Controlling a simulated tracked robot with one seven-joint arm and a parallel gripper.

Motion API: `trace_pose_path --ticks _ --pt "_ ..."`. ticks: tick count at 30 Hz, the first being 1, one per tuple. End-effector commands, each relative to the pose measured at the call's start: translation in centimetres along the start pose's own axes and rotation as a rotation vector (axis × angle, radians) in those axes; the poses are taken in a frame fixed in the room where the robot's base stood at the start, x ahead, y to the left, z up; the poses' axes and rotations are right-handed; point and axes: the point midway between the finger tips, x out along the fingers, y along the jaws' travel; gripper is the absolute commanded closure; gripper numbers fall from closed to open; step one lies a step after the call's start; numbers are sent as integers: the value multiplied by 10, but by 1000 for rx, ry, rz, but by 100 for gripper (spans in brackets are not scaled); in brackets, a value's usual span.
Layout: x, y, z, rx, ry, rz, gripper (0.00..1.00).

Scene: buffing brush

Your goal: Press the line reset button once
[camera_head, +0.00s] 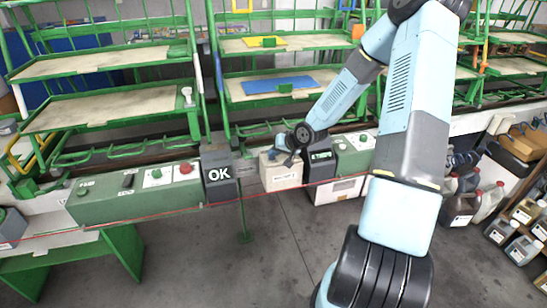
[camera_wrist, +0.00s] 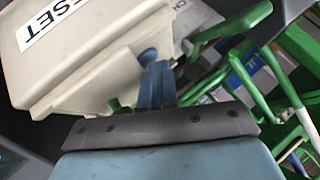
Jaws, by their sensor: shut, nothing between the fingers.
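A cream box (camera_head: 281,175) stands on the green line rail, right of the dark OK display. In the wrist view the cream box (camera_wrist: 110,60) fills the upper left, and its white label (camera_wrist: 55,28) shows the letters "ESET". My gripper (camera_wrist: 157,72) is shut and empty, its blue fingers close against the box in the picture. A small dark-blue rounded piece (camera_wrist: 148,55) shows at the fingertips; I cannot tell whether it is the button or whether they touch. In the head view my gripper (camera_head: 285,146) is just over the top of the box.
The OK display (camera_head: 219,176) stands left of the box, and a green control panel (camera_head: 135,190) with a red button (camera_head: 185,169) lies further left. A dark unit (camera_head: 322,160) stands close on the right. Green racks with shelves rise behind. The grey floor in front is clear.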

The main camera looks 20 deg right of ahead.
Motion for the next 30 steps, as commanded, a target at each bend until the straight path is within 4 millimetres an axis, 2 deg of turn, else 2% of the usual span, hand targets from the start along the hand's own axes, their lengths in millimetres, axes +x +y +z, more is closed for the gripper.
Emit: trace_pose_path --ticks 30 --pt "-14 -9 -10 0 1 0 100"
